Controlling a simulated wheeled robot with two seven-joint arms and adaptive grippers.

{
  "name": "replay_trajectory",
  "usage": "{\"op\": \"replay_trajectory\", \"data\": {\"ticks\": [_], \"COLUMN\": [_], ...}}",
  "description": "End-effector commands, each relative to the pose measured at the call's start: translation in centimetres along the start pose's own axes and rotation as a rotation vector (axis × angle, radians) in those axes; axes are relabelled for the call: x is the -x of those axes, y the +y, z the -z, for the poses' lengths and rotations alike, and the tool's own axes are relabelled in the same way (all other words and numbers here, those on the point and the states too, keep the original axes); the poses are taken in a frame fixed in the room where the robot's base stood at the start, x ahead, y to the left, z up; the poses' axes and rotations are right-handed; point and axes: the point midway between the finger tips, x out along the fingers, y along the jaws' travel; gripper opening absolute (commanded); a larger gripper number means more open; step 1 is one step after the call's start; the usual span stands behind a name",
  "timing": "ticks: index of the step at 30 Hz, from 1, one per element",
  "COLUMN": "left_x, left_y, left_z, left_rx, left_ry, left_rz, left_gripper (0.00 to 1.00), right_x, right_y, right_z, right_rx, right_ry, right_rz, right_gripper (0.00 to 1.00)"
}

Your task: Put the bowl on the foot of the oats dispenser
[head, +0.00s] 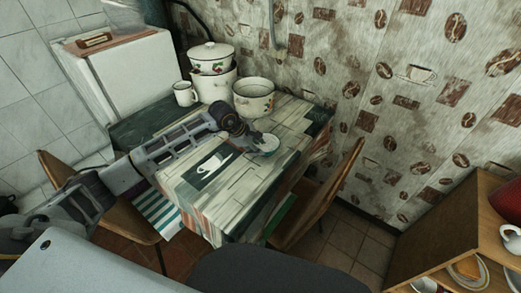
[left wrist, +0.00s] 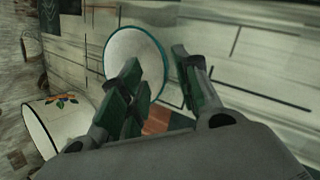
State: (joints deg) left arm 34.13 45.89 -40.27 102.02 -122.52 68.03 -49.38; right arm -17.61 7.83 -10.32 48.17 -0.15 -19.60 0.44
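A small white bowl (head: 268,143) with a teal rim stands on the table near its right side. It also shows in the left wrist view (left wrist: 132,50), partly covered by a finger. I cannot make out an oats dispenser in either view. My right gripper is not in view.
On the table (head: 228,187), an open enamel pot (head: 254,105), a stack of pots with a lidded one (head: 211,57) on top, and a white mug (head: 185,94) stand at the back. Wooden chairs flank the table. A shelf (head: 480,225) is at the right.

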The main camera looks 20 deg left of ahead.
Motion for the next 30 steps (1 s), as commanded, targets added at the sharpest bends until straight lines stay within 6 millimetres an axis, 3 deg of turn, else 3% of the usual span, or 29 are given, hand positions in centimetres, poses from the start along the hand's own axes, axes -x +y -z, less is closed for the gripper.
{"op": "replay_trajectory", "data": {"ticks": [15,30], "left_x": [5.8,6.5], "left_y": [0.0,0.0], "left_z": [0.0,0.0], "left_rx": [-0.001,0.0], "left_ry": [0.001,0.0], "left_rz": [-0.001,0.0], "left_gripper": [0.32,0.32], "right_x": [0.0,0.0], "right_y": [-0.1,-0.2], "right_z": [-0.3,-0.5], "right_rx": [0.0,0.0], "right_ry": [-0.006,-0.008], "right_rz": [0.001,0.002], "right_gripper": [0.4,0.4]}}
